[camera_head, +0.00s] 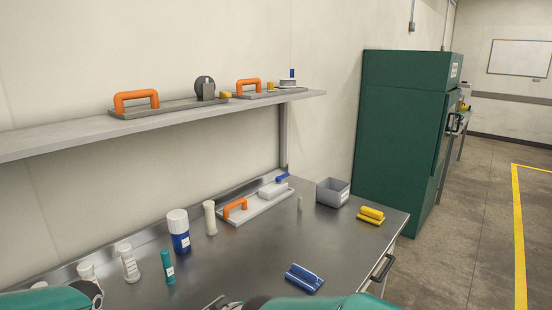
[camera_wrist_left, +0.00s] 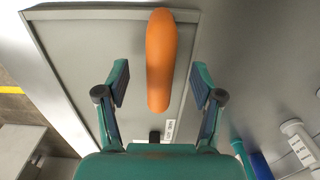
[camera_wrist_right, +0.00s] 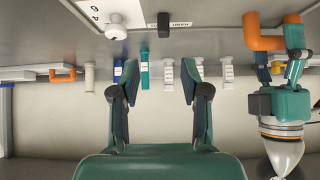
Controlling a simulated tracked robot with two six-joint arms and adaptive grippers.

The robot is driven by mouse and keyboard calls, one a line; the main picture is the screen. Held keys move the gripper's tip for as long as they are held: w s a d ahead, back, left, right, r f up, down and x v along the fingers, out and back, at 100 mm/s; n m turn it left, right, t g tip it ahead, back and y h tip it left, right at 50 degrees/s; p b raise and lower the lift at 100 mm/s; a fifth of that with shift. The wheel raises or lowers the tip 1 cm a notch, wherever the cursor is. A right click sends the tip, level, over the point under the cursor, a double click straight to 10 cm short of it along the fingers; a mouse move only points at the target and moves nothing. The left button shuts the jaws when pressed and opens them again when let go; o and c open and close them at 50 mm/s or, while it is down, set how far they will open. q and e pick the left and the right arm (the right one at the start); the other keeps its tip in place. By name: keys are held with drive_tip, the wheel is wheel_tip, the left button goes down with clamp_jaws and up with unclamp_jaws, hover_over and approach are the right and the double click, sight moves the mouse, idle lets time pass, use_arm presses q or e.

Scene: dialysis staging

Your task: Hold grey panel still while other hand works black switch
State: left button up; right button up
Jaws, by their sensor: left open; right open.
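The grey panel (camera_wrist_left: 85,55) fills much of the left wrist view, with an orange handle (camera_wrist_left: 160,60) on it. My left gripper (camera_wrist_left: 160,85) is open, its fingers on either side of the handle, with gaps visible. The black switch (camera_wrist_left: 155,136) shows small beside a white label. In the right wrist view, the switch (camera_wrist_right: 164,22) is near the top, with the handle (camera_wrist_right: 262,38) to its right and my left gripper (camera_wrist_right: 291,55) at that handle. My right gripper (camera_wrist_right: 159,78) is open and empty, apart from the switch.
A white knob (camera_wrist_right: 117,30) sits left of the switch. A shelf (camera_head: 60,138) hangs above.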

use_arm(q)
drive_tip(key=shift+r+p, duration=2.55)
drive_tip(key=shift+r, duration=1.1)
drive_tip(key=shift+f, duration=0.1)
